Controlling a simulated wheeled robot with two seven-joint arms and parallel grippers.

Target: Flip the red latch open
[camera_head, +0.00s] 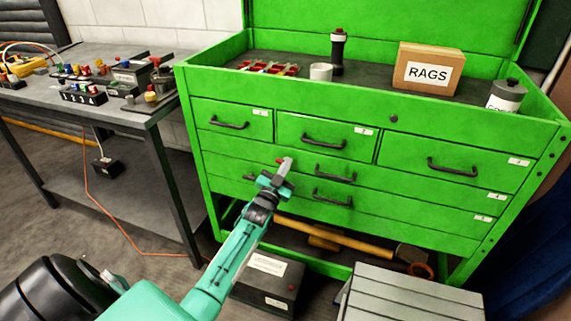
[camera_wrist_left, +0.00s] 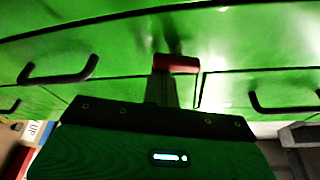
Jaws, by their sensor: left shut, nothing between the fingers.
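The red latch (camera_head: 285,161) is a small red piece at the front of the green tool cabinet (camera_head: 400,120), just beyond my left gripper (camera_head: 276,180). In the left wrist view the red latch (camera_wrist_left: 177,63) lies crosswise at the tips of the grey fingers (camera_wrist_left: 162,90). My left gripper is shut and holds nothing. Its fingertips are at or very near the latch; I cannot tell whether they touch. The gripper hides part of the cabinet front around the latch. Whether the latch is open or closed is unclear. My right gripper is not in view.
Black drawer handles (camera_head: 336,173) stick out on both sides of the gripper. A box marked RAGS (camera_head: 428,68) and a grey canister (camera_head: 506,96) stand on the cabinet. A workbench (camera_head: 110,105) with switches is at left. A grey step (camera_head: 405,295) stands in front at right.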

